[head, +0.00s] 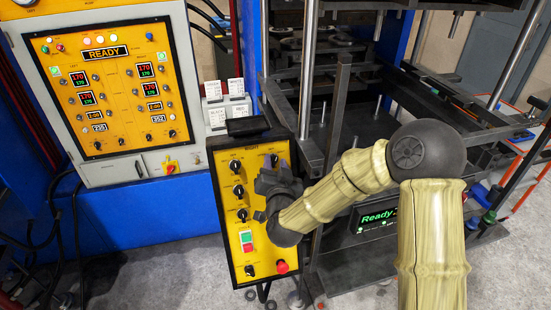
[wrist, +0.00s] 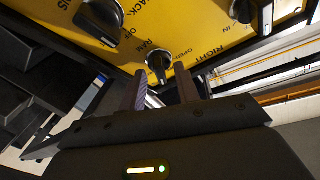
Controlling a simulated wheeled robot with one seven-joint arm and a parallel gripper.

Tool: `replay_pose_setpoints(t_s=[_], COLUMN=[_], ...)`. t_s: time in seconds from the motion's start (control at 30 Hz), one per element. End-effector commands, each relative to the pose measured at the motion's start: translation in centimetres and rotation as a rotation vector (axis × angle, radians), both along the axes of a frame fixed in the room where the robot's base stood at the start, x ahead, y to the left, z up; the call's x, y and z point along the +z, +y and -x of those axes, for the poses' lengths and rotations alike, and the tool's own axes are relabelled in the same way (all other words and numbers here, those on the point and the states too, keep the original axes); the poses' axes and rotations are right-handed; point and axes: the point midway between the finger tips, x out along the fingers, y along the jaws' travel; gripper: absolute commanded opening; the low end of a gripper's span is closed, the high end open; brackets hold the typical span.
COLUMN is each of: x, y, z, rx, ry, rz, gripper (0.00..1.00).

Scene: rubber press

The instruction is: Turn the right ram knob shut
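The right ram knob (wrist: 160,62) is a black round knob with a white pointer mark on the yellow control panel (head: 257,235). In the wrist view, RAM, OPEN and RIGHT are printed near it. My gripper (wrist: 161,82) is open, its two dark fingertips to either side of the knob's lower part, with gaps visible. I cannot tell how deep the fingers reach.
Other black knobs stand close by in the wrist view, one at left (wrist: 100,20) and one at right (wrist: 242,10). Lower on the panel are a green and red switch (head: 247,240) and a red stop button (head: 282,267). The press frame (head: 338,115) rises right of the panel.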

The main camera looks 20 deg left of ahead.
Motion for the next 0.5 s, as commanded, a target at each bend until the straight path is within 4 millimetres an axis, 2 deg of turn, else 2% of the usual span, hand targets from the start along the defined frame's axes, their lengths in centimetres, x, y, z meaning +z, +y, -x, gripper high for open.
replay_pose_setpoints(t_s=[0.33, 0.5], x=[-0.06, -0.05], y=[0.07, 0.07], z=[-0.57, -0.54], rx=[-0.002, -0.002], ry=[0.0, 0.0], rz=[0.001, 0.001], gripper=[0.32, 0.03])
